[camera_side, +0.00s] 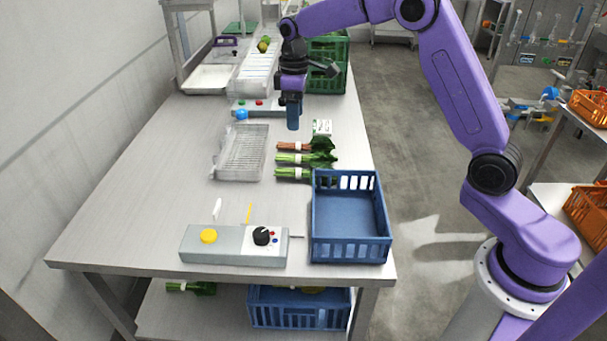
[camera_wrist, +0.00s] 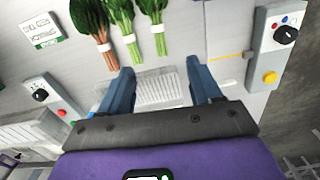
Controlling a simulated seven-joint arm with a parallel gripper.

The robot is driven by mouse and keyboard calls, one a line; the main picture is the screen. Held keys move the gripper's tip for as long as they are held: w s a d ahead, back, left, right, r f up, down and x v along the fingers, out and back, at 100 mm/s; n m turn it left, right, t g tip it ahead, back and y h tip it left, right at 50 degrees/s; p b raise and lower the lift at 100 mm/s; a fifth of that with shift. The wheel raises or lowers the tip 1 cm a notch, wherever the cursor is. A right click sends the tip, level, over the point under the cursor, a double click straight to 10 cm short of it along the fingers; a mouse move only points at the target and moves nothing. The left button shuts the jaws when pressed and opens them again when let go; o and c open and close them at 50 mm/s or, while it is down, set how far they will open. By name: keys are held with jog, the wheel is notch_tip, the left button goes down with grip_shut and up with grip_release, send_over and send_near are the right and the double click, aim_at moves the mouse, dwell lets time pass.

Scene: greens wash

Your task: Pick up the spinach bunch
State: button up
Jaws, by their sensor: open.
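Three leafy bunches lie side by side on the steel table, each with a white band. One bunch (camera_side: 292,146) has reddish-brown stems; it also shows in the wrist view (camera_wrist: 92,22). The middle bunch (camera_side: 290,158) and the near bunch (camera_side: 290,172) have green stems; the wrist view shows the middle one (camera_wrist: 124,18) and the near one (camera_wrist: 155,12). I cannot tell for sure which is spinach. My gripper (camera_side: 293,122) points down above the table, beyond the bunches in the side view. Its two blue fingers (camera_wrist: 160,70) are apart with nothing held between them.
A wire rack (camera_side: 240,152) lies left of the bunches. A blue crate (camera_side: 350,250) stands at the table's near right, beside a control box (camera_side: 222,256). A small card (camera_side: 322,128) and another control box (camera_side: 262,104) are near my gripper. The table's left side is bare.

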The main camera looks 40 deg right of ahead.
aim_at(296, 169)
jog(key=f, duration=1.7)
jog(key=shift+w+d+f, duration=0.1)
jog(key=shift+w+f, duration=0.1)
jog(key=c, duration=1.2)
